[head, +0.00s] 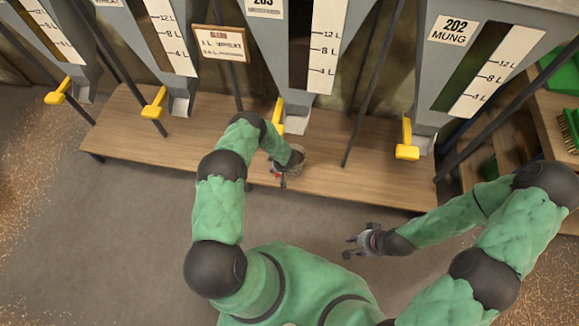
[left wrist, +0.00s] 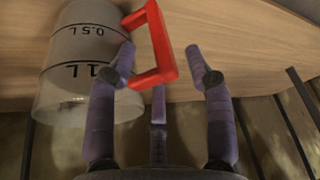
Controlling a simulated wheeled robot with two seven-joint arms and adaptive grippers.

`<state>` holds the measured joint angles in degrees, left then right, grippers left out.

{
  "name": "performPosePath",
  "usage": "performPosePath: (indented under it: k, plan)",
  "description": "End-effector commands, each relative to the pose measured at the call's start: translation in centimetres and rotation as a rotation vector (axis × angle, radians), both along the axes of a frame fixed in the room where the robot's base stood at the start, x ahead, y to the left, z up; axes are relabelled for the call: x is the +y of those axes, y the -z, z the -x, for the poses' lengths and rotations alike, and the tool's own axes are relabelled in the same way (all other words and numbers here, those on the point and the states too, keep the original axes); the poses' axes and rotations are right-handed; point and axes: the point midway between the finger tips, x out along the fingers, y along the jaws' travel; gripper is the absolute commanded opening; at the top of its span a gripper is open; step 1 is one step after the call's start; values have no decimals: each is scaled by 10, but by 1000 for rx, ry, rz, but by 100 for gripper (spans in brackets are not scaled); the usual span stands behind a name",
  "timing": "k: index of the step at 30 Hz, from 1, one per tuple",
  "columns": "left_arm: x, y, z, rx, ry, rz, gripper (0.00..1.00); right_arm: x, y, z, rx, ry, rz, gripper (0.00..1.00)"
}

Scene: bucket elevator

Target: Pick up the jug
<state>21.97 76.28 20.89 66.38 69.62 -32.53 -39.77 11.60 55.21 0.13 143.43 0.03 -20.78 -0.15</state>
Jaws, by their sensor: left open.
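The jug (head: 298,153) stands on the wooden bench, partly hidden by my left forearm in the head view. In the left wrist view the jug (left wrist: 75,60) is clear, appears inverted, and has 0.5 L and 1 L marks. Its red handle (left wrist: 155,40) reaches between the spread fingers of my left gripper (left wrist: 160,60). The left gripper is open around the handle and not closed on it. In the head view the left gripper (head: 281,176) is small and partly hidden beside the jug. My right gripper (head: 350,247) is open and empty above the floor, apart from the bench.
The wooden bench (head: 210,150) runs under a row of bins with yellow levers, such as the lever (head: 407,145) at bin 202 MUNG (head: 455,45). A bin spout (head: 297,118) hangs just behind the jug. Dark posts stand between bins. Shelves (head: 550,110) are at the right. Bench left of the jug is clear.

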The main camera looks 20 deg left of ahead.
Motion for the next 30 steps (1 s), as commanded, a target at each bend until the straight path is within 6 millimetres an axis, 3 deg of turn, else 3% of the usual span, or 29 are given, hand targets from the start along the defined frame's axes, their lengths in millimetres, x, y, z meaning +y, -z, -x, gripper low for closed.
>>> performPosePath:
  k: [6,14,20,30]
  plan:
    - [9,31,-4,0,0,1,52,0,21,0,0,0,0,30]
    - [11,32,-6,-1,0,0,52,0,20,0,0,0,0,30]
    - [11,32,-5,0,0,1,1,0,20,0,0,0,0,30]
    - [11,31,-6,-2,1,1,0,0,20,0,0,0,0,30]
